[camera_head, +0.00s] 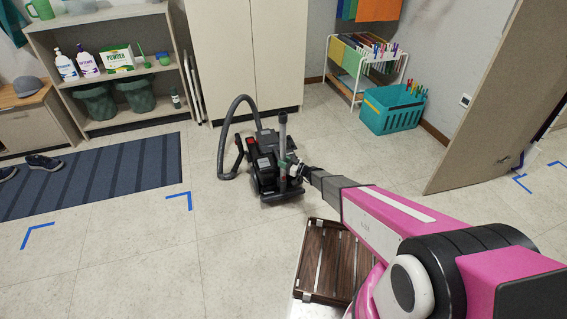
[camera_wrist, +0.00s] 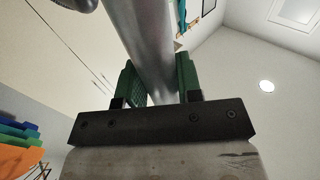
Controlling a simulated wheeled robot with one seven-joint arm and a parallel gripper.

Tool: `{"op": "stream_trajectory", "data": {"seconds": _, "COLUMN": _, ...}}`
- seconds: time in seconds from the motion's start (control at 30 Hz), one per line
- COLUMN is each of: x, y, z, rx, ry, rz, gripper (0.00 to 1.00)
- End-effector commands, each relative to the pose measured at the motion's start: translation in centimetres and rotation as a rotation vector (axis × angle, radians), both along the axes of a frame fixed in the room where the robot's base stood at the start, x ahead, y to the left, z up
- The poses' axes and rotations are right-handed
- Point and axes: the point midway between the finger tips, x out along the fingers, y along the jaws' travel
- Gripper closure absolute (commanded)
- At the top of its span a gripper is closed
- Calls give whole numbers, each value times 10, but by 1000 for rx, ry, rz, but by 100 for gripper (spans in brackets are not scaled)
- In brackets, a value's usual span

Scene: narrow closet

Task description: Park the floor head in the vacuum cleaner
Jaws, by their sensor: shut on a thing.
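The vacuum cleaner (camera_head: 265,160) stands on the tiled floor in front of the tall cabinet, a black body with a red detail and a grey hose (camera_head: 222,140) looping up on its left. A grey metal tube (camera_head: 283,128) stands upright at its right side. My gripper (camera_head: 289,166) reaches it from the right. In the wrist view, the green fingers of my gripper (camera_wrist: 160,82) are shut around the metal tube (camera_wrist: 150,35). The floor head at the tube's lower end is hard to tell from the dark vacuum body, and I cannot tell whether it is seated.
A dark slatted wooden piece (camera_head: 328,262) lies close under my arm. A striped blue mat (camera_head: 100,175) lies left. A teal crate (camera_head: 392,110) and white rack (camera_head: 366,62) stand at back right. An open door panel (camera_head: 490,100) is right.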

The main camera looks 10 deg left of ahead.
Motion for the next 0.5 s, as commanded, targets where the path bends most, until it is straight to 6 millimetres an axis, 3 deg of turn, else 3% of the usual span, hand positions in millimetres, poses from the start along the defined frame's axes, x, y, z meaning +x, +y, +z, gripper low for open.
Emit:
{"op": "stream_trajectory", "data": {"seconds": 0.03, "x": 0, "y": 0, "z": 1, "rx": 2, "ry": -1, "rz": 0, "gripper": 64}}
{"op": "stream_trajectory", "data": {"seconds": 0.1, "x": 0, "y": 0, "z": 1, "rx": 2, "ry": -1, "rz": 0, "gripper": 41}}
{"op": "stream_trajectory", "data": {"seconds": 0.13, "x": 0, "y": 0, "z": 1, "rx": 2, "ry": -1, "rz": 0, "gripper": 37}}
{"op": "stream_trajectory", "data": {"seconds": 0.5, "x": -2, "y": -6, "z": 0, "rx": 0, "ry": 0, "rz": -1, "gripper": 37}}
